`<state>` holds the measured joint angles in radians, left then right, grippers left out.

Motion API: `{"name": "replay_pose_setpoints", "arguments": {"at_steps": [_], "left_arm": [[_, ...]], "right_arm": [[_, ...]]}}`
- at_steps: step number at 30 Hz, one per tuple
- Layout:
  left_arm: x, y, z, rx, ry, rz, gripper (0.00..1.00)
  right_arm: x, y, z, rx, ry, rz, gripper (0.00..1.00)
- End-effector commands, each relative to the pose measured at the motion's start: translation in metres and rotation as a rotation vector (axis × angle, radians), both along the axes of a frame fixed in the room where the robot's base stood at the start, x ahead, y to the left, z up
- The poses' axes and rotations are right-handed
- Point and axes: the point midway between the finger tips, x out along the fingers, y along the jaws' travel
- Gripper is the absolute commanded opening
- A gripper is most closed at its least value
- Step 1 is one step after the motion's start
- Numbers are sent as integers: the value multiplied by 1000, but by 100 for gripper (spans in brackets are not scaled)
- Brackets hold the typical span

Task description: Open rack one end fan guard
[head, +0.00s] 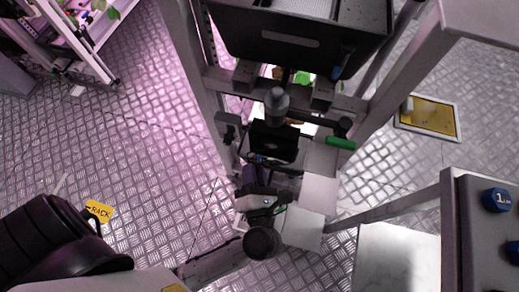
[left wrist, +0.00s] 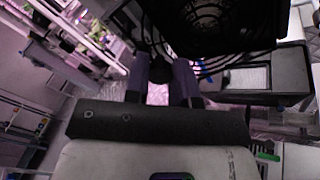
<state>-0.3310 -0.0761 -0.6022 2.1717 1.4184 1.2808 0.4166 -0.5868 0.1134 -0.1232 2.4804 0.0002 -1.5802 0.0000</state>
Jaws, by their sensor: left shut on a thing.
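The fan guard (left wrist: 212,22) is a dark piece with curved wire rings at the top of the left wrist view. In the head view a dark square piece (head: 272,141) at the rack end seems to be the same unit, but its rings do not show clearly. My left gripper (head: 270,163) is at this piece, low at the rack end. In the left wrist view its two fingers (left wrist: 168,78) are shut on a small dark part at the guard's edge; the exact grip is in shadow. I cannot tell how far the guard stands open. My right gripper is not in view.
A black box (head: 290,40) sits on the rack frame above. A green-handled bar (head: 340,142) sticks out to the right. A grey panel with blue knobs (head: 492,230) stands at the lower right. A yellow floor plate (head: 428,117) lies at right. Open metal floor is at left.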

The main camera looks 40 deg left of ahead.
Motion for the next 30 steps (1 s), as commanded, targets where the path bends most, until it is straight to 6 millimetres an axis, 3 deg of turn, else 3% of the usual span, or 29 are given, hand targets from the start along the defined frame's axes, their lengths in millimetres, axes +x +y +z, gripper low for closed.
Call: {"name": "replay_pose_setpoints", "arguments": {"at_steps": [6,7,15,23,30], "left_arm": [[0,2,-1,-1,3,7,0],[0,2,-1,-1,2,6,25],[0,2,0,0,2,6,50],[-1,1,0,0,2,6,50],[-22,-21,2,-1,8,4,50]], "right_arm": [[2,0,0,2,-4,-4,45],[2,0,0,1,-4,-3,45],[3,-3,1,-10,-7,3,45],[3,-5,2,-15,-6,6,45],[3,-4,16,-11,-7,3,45]]}}
